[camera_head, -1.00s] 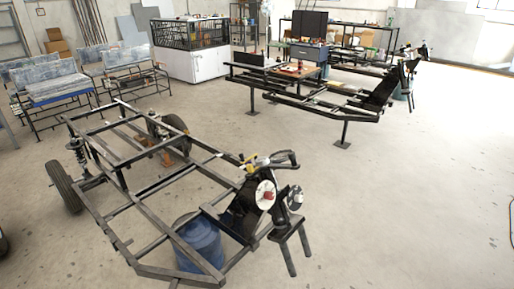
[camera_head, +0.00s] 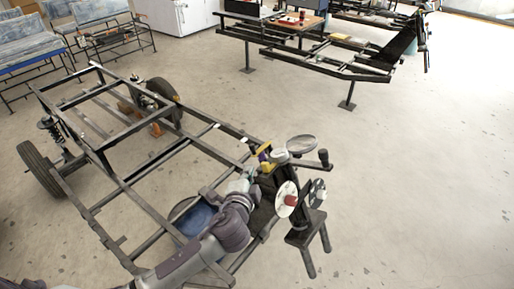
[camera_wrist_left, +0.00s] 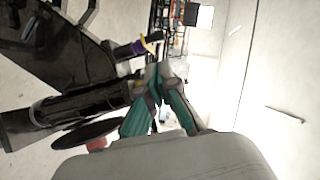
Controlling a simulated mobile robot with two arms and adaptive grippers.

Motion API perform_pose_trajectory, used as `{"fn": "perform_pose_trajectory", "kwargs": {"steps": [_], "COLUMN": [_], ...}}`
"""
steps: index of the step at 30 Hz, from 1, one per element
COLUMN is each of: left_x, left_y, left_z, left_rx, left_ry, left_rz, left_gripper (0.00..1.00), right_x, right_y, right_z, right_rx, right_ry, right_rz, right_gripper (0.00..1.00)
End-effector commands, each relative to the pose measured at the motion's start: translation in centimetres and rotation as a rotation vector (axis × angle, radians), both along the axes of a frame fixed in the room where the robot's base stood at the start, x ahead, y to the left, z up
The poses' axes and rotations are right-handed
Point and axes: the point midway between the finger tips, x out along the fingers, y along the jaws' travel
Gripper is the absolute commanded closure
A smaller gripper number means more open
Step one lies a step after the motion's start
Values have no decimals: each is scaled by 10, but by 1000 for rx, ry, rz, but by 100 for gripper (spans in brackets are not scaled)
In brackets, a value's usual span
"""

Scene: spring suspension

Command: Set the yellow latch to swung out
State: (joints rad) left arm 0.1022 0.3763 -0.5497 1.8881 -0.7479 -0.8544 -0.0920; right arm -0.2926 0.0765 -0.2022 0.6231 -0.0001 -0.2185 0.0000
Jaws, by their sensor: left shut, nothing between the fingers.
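The yellow latch (camera_head: 264,148) sits at the front end of the dark frame, by the handlebar, in the head view. In the left wrist view a small yellow piece (camera_wrist_left: 151,41) with a purple part beside it shows just beyond the fingers; it looks like the same latch. A second yellow spot (camera_head: 267,167) lies just below it in the head view. My left gripper (camera_head: 247,178) is shut and empty, close to the latch on its left side. Its teal fingers (camera_wrist_left: 157,84) meet near the dark tube. I cannot tell whether they touch anything. My right gripper is not in view.
The handlebar with a round mirror (camera_head: 302,144) and a white disc (camera_head: 286,199) stand close to the right of the gripper. A blue drum (camera_head: 196,222) stands under the frame. A second frame (camera_head: 330,62) stands behind. The floor at right is clear.

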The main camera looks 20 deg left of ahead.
Motion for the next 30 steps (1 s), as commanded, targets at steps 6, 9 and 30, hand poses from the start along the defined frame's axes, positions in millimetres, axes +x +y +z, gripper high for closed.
{"fn": "perform_pose_trajectory", "kwargs": {"steps": [6,9,30], "left_x": [1,8,97], "left_y": [0,1,14], "left_z": [-1,-2,-20], "left_rx": [-1,0,-1], "left_ry": [1,2,2], "left_rz": [1,0,0], "left_gripper": [100,100,100], "right_x": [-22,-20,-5], "right_y": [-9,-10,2], "right_z": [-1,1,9], "right_rx": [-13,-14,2], "right_ry": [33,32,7], "right_rz": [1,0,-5], "right_gripper": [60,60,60]}}
